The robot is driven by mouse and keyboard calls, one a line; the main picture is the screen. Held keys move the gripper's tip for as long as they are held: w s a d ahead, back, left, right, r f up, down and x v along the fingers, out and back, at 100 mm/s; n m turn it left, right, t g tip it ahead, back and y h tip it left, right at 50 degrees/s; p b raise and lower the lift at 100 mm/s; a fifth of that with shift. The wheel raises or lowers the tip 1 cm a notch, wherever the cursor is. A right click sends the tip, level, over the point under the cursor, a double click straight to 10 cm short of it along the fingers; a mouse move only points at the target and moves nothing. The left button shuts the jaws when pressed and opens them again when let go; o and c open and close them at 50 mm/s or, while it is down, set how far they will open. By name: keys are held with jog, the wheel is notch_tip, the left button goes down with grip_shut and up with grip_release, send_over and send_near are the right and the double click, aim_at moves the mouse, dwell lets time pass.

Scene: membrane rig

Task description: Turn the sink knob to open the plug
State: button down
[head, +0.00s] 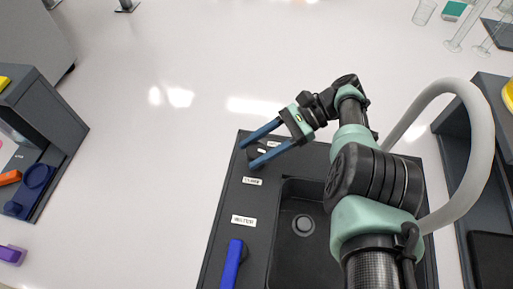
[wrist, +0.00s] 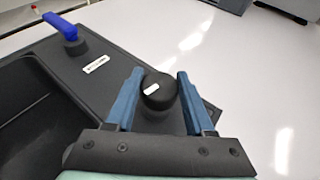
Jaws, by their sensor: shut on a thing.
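The sink knob (wrist: 158,98) is a black round knob with a white mark on top, standing on the dark sink unit's deck. In the wrist view it sits between the two blue fingers of my gripper (wrist: 157,82), which is shut on it. In the head view, my gripper (head: 247,155) reaches in from the right over the unit's far left corner, and the fingers partly hide the knob. The sink basin (head: 290,260) is dark, with a round plug (head: 303,224) at its bottom. The white mark points obliquely in the wrist view.
A blue lever (head: 232,263) stands on the same deck, nearer the front; the wrist view also shows it (wrist: 60,25). White labels (head: 243,220) lie along the deck. A pale curved pipe (head: 482,140) rises at the right. Shelving (head: 45,120) stands far left, with clear floor between.

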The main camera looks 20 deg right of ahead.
aim_at(256, 149)
jog(key=shift+f, duration=0.1)
jog(key=shift+c, duration=1.4)
grip_release()
jog(key=shift+r, duration=0.2)
notch_tip(256, 149, up, 10)
jog(key=p, duration=0.9)
jog(key=shift+f+p, duration=0.1)
jog(key=shift+p, duration=0.25)
jog(key=shift+f, duration=0.1)
